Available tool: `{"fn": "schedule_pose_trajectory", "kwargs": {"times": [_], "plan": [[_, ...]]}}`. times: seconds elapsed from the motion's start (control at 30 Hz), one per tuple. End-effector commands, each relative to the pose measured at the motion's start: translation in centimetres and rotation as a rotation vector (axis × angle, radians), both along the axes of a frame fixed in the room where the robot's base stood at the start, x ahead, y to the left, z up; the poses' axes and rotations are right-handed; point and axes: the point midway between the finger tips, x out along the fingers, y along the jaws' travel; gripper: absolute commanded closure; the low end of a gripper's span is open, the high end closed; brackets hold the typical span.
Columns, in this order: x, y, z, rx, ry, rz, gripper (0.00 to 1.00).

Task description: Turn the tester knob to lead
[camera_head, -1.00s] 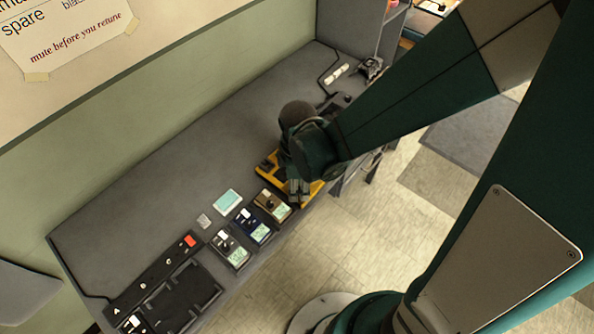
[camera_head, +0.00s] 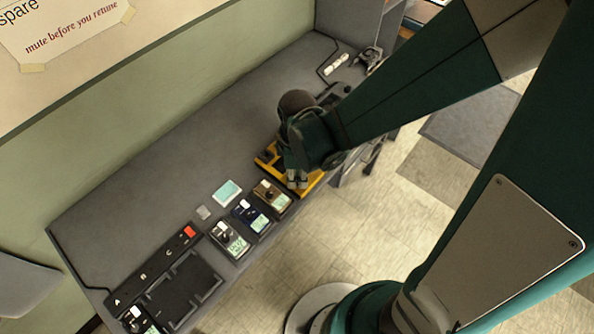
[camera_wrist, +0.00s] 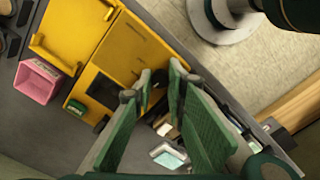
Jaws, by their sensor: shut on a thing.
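The yellow tester (camera_head: 313,187) sits near the front edge of the grey bench in the head view, partly covered by my arm. It also shows large in the wrist view (camera_wrist: 132,52), with a dark square panel on its face. My gripper (camera_head: 298,183) points down at the tester's front part. In the wrist view its green fingers (camera_wrist: 161,77) come close together at the tester's edge, shut on the knob. The knob is almost wholly hidden between the fingertips; its pointer and any lead mark cannot be read.
Several small boxes with knobs, such as a blue one (camera_head: 251,215) and a brown one (camera_head: 271,196), stand left of the tester. A pale green card (camera_head: 227,192) lies behind them. A pink open box (camera_wrist: 38,82) is beside the tester.

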Motion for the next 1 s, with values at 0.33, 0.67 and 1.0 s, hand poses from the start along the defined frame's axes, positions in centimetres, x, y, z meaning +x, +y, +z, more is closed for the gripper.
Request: {"fn": "schedule_pose_trajectory", "kwargs": {"times": [0.33, 0.67, 1.0], "plan": [[-0.08, 0.01, -0.10, 0.000, 0.000, -0.245, 0.98], [-0.04, 0.04, -0.08, 0.000, 0.001, -0.557, 0.98], [-0.09, 0.04, -0.07, 0.001, 0.001, -0.879, 0.98]]}}
